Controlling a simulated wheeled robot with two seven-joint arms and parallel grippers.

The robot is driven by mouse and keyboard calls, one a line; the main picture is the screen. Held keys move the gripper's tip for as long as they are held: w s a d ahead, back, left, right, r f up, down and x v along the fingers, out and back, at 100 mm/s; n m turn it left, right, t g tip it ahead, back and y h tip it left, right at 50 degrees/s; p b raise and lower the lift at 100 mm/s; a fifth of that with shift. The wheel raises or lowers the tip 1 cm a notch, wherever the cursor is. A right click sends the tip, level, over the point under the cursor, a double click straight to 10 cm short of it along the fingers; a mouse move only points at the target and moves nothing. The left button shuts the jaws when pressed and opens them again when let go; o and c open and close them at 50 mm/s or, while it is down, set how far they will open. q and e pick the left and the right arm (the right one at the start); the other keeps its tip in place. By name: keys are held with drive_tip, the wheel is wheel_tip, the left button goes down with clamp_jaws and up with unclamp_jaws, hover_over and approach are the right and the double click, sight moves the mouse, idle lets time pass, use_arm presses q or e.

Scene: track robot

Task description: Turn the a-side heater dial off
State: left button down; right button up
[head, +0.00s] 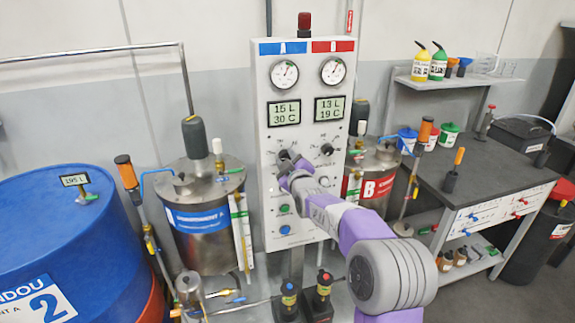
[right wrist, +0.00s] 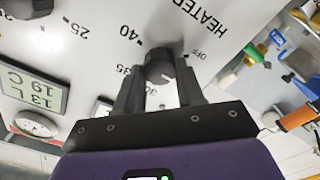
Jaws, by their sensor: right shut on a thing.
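The white control panel (head: 300,225) has a blue A half and a red B half. My right gripper (head: 287,163) is at the A-side heater dial on the panel. In the right wrist view, upside down, the dark round A-side dial (right wrist: 158,64) sits between the fingertips of my right gripper (right wrist: 160,75), which is shut on it. Labels OFF, 30, 35 and 40 ring the dial. A pale mark shows on its lower right edge, toward the gap between 30 and OFF. The B-side dial (head: 326,150) is free. My left gripper is out of view.
The A display (head: 284,112) reads 15 L, 30 C; the B display (head: 328,108) reads 13 L, 19 C. A steel tank (head: 203,240) stands left of the panel, a blue drum (head: 75,235) farther left. A dark-topped workbench (head: 490,165) stands at right.

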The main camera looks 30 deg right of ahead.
drive_tip(key=shift+n+b, duration=2.5)
drive_tip(key=shift+n, duration=2.2)
drive_tip(key=o, duration=1)
drive_tip(key=shift+f, duration=0.1)
drive_tip(key=shift+o, duration=0.2)
drive_tip(key=shift+s, duration=0.1)
drive_tip(key=v, duration=0.7)
drive_tip(key=shift+s+p, duration=0.2)
drive_tip(key=shift+p, duration=0.15)
